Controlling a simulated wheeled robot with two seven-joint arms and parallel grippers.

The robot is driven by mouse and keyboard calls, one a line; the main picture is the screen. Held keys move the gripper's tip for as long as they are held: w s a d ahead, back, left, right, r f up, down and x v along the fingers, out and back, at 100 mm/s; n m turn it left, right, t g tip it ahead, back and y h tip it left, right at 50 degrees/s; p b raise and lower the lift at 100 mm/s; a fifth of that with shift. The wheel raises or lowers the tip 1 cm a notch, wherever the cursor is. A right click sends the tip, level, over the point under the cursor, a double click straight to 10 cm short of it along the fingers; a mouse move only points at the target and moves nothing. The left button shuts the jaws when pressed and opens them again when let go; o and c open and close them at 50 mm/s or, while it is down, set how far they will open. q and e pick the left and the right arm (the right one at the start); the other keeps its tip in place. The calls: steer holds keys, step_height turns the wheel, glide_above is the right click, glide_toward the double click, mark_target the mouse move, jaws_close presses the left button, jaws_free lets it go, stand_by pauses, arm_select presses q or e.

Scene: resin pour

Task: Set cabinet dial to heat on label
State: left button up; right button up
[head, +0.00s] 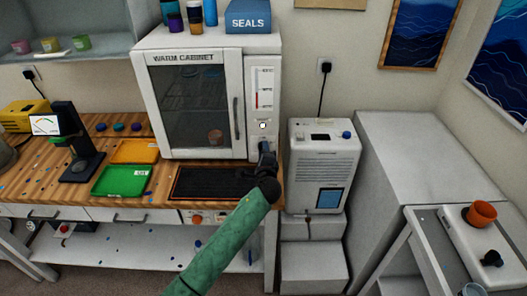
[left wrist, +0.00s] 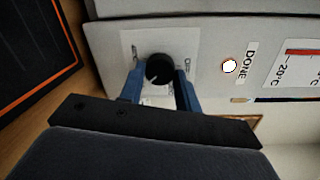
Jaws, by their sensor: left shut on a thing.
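The white warm cabinet (head: 190,60) stands at the back of the wooden bench with its glass door closed. Its control panel is on the right side. In the left wrist view the black dial (left wrist: 159,70) sits on a white label plate (left wrist: 128,44) with small print I cannot read fully. My left gripper (head: 265,148) is at the lower part of the panel. In the left wrist view its blue fingers (left wrist: 160,84) are on either side of the dial and shut on it. A pale mark shows on the dial. My right gripper is in neither view.
A round light (left wrist: 229,66) beside the word DONE and a temperature gauge (head: 264,88) are on the panel. A black mat (head: 212,196) lies before the cabinet. A green tray (head: 121,181) is left of it. A white machine (head: 322,165) stands close on the right.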

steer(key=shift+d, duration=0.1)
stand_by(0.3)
arm_select(q)
steer(key=o, duration=1)
steer(key=shift+s+d+r+b, duration=0.15)
steer(key=shift+s+b, duration=0.6)
steer(key=shift+s, duration=1.2)
steer(key=shift+s+d+b, duration=0.1)
steer(key=shift+s+b, duration=0.65)
steer(key=shift+s, duration=1.2)
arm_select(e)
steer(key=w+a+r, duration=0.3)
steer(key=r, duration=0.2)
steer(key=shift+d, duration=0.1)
